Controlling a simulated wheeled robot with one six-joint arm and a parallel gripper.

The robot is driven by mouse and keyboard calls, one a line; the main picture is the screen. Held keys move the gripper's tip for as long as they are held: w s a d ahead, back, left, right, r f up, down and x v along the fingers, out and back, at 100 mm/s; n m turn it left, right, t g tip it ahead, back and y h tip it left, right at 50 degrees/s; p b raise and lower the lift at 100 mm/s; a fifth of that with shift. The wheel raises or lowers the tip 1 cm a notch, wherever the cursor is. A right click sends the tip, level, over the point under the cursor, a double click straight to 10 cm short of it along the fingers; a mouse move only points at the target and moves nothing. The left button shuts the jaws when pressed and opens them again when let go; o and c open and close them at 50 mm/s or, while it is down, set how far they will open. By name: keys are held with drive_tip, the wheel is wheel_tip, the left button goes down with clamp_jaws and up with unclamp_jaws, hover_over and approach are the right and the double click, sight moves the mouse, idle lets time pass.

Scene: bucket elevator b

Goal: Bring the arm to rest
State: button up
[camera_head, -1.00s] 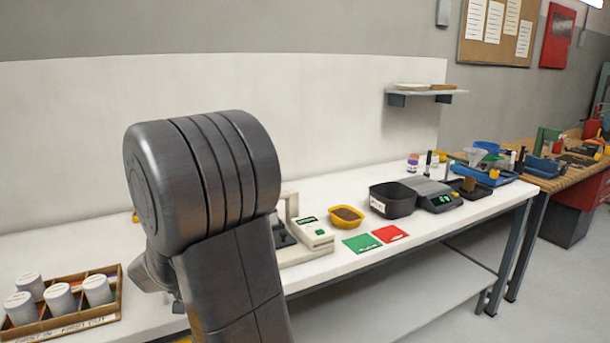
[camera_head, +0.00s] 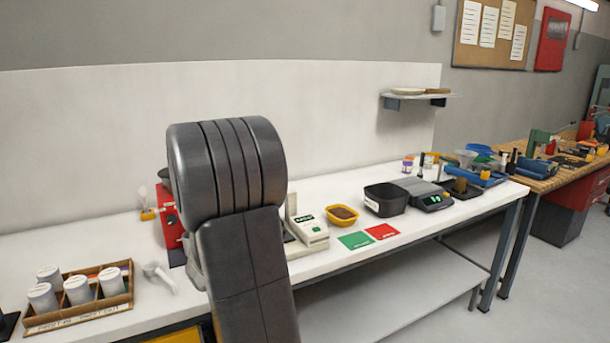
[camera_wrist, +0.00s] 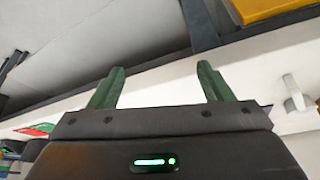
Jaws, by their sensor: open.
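My arm's thick dark grey links stand in the middle of the head view and hide part of the bench behind them. My gripper (camera_wrist: 161,88) shows in the wrist view with its two green fingers spread apart. Nothing is between the fingers. The white bench top (camera_head: 330,258) and its front edge lie beyond the fingers in the wrist view. The gripper is hidden behind the arm in the head view.
A wooden tray (camera_head: 70,322) with white jars stands at the left, with a white scoop (camera_head: 158,276) beside it. A red device (camera_head: 170,220) is partly behind my arm. A yellow bowl (camera_head: 342,215), a black bin (camera_head: 385,199) and a scale (camera_head: 428,196) stand to the right.

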drive_tip(key=w+d+f+p, duration=0.1)
drive_tip(key=w+d+p, duration=0.1)
drive_tip(key=d, duration=0.5)
drive_tip(key=shift+f+m, duration=0.25)
drive_tip(key=shift+m, duration=0.05)
drive_tip(key=shift+r, duration=0.1)
